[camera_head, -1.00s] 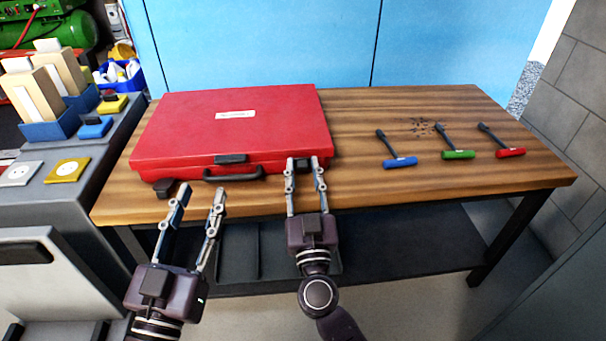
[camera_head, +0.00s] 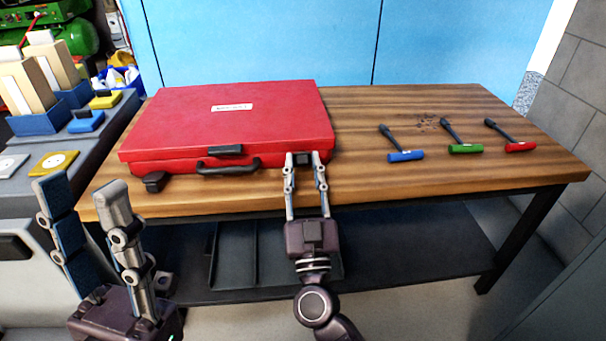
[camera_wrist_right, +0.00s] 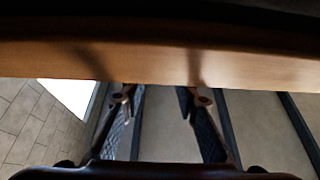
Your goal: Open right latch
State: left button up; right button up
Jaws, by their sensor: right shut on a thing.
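A red case (camera_head: 180,128) with a white label lies closed on the wooden workbench. Its dark handle (camera_head: 228,167) is on the front side, below a dark middle clasp (camera_head: 226,150). The left latch (camera_head: 154,182) sticks out low at the front left corner. The right latch (camera_head: 304,159) is at the front right, between the fingertips of my right gripper (camera_head: 305,163), which is shut on it. In the right wrist view the fingers reach up to the bench edge and the latch is hidden. My left gripper (camera_head: 83,190) is open and empty, in front of the bench's left end.
A grey cabinet with blocks and switches stands at the left. Bare bench top lies between the case and the brushes.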

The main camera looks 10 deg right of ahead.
dwell(0.3)
jog(key=o, duration=0.9)
jog(key=v, duration=1.2)
jog(key=shift+f, duration=0.1)
